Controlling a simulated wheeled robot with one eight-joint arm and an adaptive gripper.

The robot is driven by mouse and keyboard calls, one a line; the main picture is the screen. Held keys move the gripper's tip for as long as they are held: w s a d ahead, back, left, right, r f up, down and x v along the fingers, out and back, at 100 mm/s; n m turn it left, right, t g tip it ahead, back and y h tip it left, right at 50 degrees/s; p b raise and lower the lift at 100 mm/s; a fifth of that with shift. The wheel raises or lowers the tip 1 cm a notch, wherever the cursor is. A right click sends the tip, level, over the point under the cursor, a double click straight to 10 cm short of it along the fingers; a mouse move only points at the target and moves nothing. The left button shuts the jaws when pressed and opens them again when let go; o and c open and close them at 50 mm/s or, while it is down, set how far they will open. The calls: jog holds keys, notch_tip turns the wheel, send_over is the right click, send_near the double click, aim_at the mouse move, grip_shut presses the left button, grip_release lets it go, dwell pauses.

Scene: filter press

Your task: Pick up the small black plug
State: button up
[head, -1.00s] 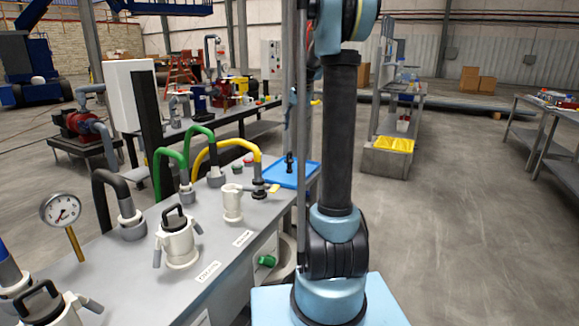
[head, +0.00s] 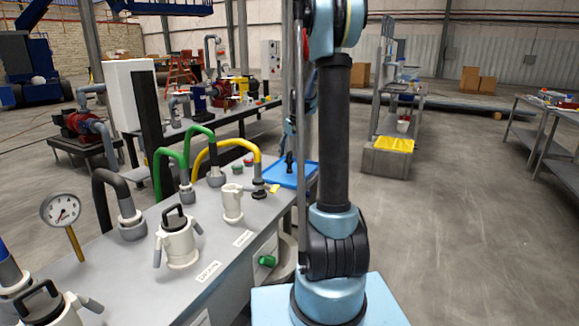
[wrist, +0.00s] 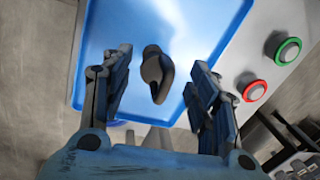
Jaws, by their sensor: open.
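The small black plug (wrist: 157,73) shows in the wrist view over the blue tray (wrist: 225,25), with a rounded body and a narrower end. My gripper (wrist: 162,62) is open, with one finger on each side of the plug and a gap on both sides. Nothing is held. In the head view the blue tray (head: 284,178) lies at the far end of the grey workbench. My arm hides part of the tray, and my gripper is hard to make out there.
A red-ringed button (wrist: 254,91) and a green-ringed one (wrist: 289,51) are right of the tray in the wrist view. In the head view a yellow hose (head: 228,142), green hoses (head: 170,155) and a white jug (head: 232,204) stand left of the tray.

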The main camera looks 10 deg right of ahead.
aim_at(289, 161)
jog(key=shift+a+f, duration=0.2)
jog(key=shift+f, duration=1)
jog(key=shift+a+f, duration=0.15)
jog(key=shift+f, duration=1)
jog(key=shift+c, duration=0.4)
jog(key=c, duration=1)
